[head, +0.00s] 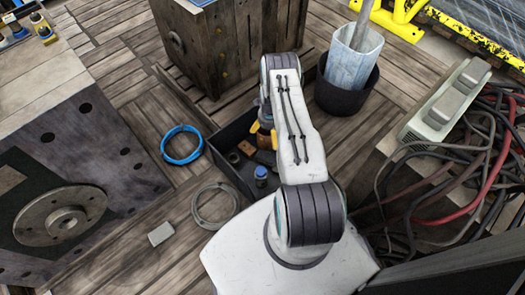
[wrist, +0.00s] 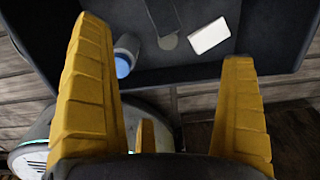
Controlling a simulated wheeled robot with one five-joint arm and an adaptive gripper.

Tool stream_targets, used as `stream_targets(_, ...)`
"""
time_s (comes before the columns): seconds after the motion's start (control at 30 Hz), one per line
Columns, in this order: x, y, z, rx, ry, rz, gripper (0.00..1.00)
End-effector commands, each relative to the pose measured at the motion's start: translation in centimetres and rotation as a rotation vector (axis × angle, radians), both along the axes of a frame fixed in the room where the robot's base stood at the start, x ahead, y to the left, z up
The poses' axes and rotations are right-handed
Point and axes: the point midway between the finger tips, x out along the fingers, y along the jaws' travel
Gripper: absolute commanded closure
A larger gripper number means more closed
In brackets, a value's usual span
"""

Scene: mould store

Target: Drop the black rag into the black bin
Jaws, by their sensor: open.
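A dark open-topped bin (head: 231,181) stands on the plank floor beneath my gripper; its wall also shows in the wrist view (wrist: 215,72). My gripper (head: 265,133) is over the bin, its two yellow fingers spread apart. In the wrist view the gap between the fingers (wrist: 172,115) is empty. No black rag can be told for certain. A dark patch (head: 266,158) lies among the things in the bin, but I cannot tell whether it is cloth. My arm hides part of the bin.
The bin also holds a blue-topped jar (head: 261,174) and a brown block (head: 246,148). A blue cable coil (head: 182,145) and a grey coil (head: 215,205) lie left. A wooden crate (head: 225,50) stands behind, a black tub (head: 346,98) right of it. Tangled cables (head: 450,190) fill the right.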

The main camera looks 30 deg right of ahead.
Motion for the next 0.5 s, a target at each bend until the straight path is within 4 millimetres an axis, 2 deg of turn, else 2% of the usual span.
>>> stream_targets(0.17,0.1,-0.1,1.5,-0.001,-0.002,0.000,0.00)
stream_targets(0.5,0.1,0.0,6.9,0.000,-0.002,0.000,0.00)
